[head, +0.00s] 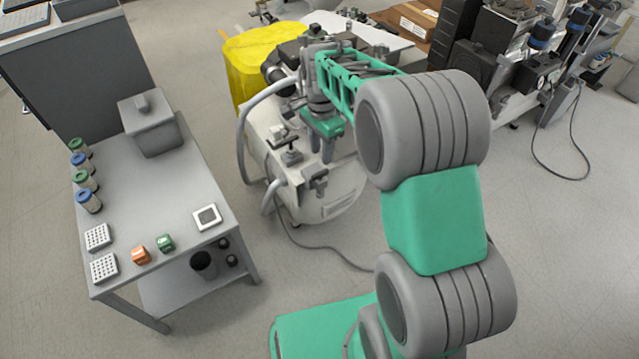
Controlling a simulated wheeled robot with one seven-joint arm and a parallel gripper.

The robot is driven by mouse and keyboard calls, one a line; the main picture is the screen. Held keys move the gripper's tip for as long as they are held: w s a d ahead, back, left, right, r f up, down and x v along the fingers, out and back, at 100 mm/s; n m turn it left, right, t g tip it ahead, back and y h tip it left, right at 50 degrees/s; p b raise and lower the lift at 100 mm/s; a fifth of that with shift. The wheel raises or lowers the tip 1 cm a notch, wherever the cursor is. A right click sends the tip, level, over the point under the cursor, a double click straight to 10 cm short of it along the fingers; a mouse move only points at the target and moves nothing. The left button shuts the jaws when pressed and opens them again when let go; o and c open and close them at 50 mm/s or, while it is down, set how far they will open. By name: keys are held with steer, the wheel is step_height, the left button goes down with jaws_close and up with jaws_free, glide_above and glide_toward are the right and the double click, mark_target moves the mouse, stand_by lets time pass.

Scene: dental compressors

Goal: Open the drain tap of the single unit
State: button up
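The single unit is a compressor with a cream tank (338,190) in the middle of the head view. Several fittings sit on its near side: a small valve with a dark handle (290,146) and a grey block-like fitting (315,181) lower down. I cannot tell which of these, if any, is the drain tap. My green and grey arm reaches in from the right and covers the tank's right side. My gripper (325,148) points down over the top of the tank, close above the fittings. Its fingers are small and dark here, and I cannot tell their opening or any contact.
A grey table (185,191) on the left holds a lidded box, jars, racks and small blocks. A yellow covered thing (258,58) stands behind the tank. More machinery (500,50) stands at the back right. A cable (325,250) lies on the floor before the tank.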

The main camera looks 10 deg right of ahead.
mark_target(320, 173)
steer(key=shift+w+f+m, duration=0.3)
steer(key=shift+w+f, duration=0.05)
steer(key=shift+f, duration=0.25)
steer(key=shift+w+f+m, duration=0.3)
steer(key=shift+f, duration=0.3)
step_height(320, 173, down, 7)
steer(key=b, duration=0.3)
steer(key=shift+c, duration=0.5)
jaws_close()
